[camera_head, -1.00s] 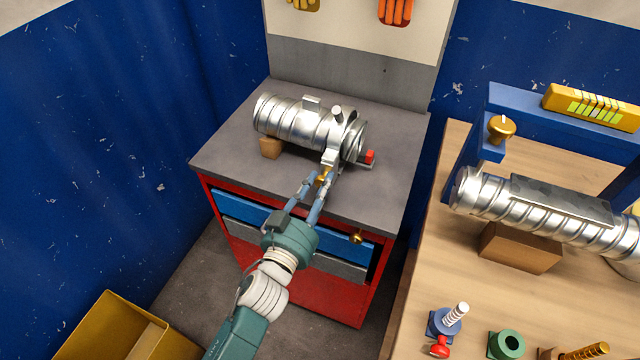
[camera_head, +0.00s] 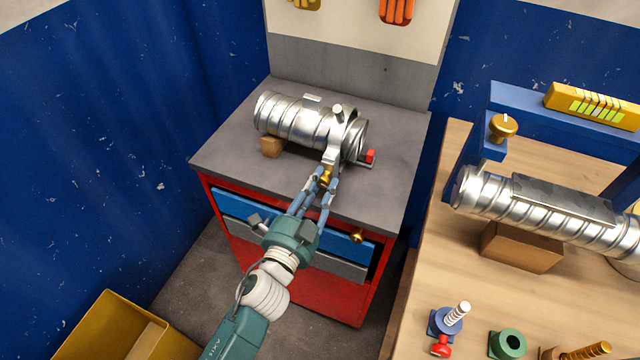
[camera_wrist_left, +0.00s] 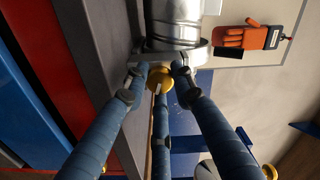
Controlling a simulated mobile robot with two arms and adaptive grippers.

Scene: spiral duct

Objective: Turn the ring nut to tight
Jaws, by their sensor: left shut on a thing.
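A brass-coloured nut (camera_head: 326,177), which I take for the ring nut, sits at the near end of a grey bracket (camera_head: 331,158) on the silver spiral duct (camera_head: 291,119). The duct lies on the grey top of a red cabinet. My left gripper (camera_head: 324,183) is shut on the nut from the front, and its blue fingers partly hide it. In the left wrist view, the yellow nut (camera_wrist_left: 160,77) shows between the fingertips, against the bracket below the duct (camera_wrist_left: 175,25). Any tightness mark is too small to read. My right gripper is in neither view.
A wooden block (camera_head: 271,147) supports the duct, and a small red piece (camera_head: 370,156) is at its right end. A wooden bench (camera_head: 440,250) with another duct (camera_head: 550,212) stands to the right.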

